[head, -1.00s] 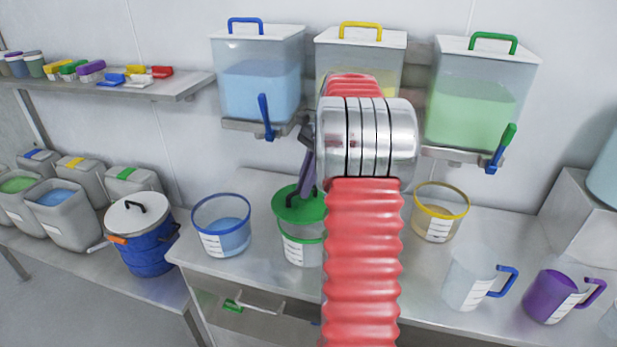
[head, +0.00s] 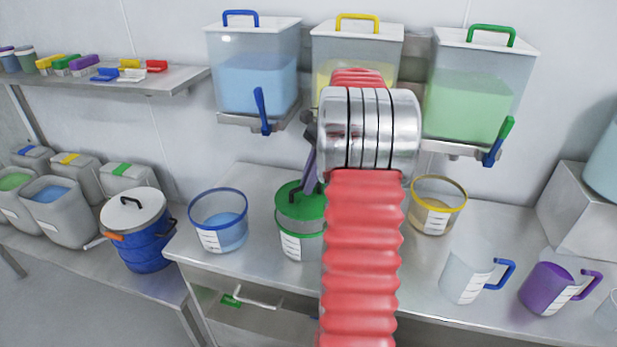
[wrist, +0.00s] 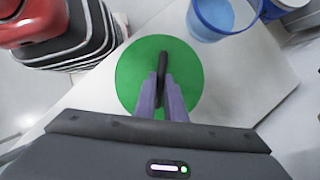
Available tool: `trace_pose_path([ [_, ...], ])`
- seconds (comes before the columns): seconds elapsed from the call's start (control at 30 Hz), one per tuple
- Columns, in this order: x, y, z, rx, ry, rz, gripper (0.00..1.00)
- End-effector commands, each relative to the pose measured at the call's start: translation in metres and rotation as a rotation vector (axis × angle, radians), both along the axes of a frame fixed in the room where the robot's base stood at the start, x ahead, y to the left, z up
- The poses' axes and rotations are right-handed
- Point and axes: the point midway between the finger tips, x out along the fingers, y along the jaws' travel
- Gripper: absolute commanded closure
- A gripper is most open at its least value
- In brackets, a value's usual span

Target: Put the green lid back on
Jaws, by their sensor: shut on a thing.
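The green lid (head: 290,203) is a round disc with a dark upright handle. In the head view it lies over the top of a clear tub with a green rim (head: 299,243); whether it is fully seated I cannot tell. My gripper (head: 311,174) is shut on the lid's handle from above. In the wrist view the lid (wrist: 187,62) fills the middle, and the purple-grey fingers (wrist: 161,92) close on its dark handle. The lid hides the tub there. My arm covers the right side of the tub and lid in the head view.
A blue-rimmed tub (head: 219,221) stands just left and a yellow-rimmed tub (head: 437,204) to the right. A clear jug (head: 464,280) and a purple jug (head: 548,290) stand at the right front. Hoppers with blue (head: 253,78) and green (head: 472,95) contents hang above the bench.

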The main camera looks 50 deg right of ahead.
Motion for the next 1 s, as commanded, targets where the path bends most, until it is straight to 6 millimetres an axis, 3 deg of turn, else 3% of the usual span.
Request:
trace_pose_path([
  [0.4, -0.001, 0.000, -0.025, 0.000, 0.000, -0.001, 1.00],
  [1.0, -0.001, 0.000, -0.027, 0.000, 0.000, -0.002, 1.00],
])
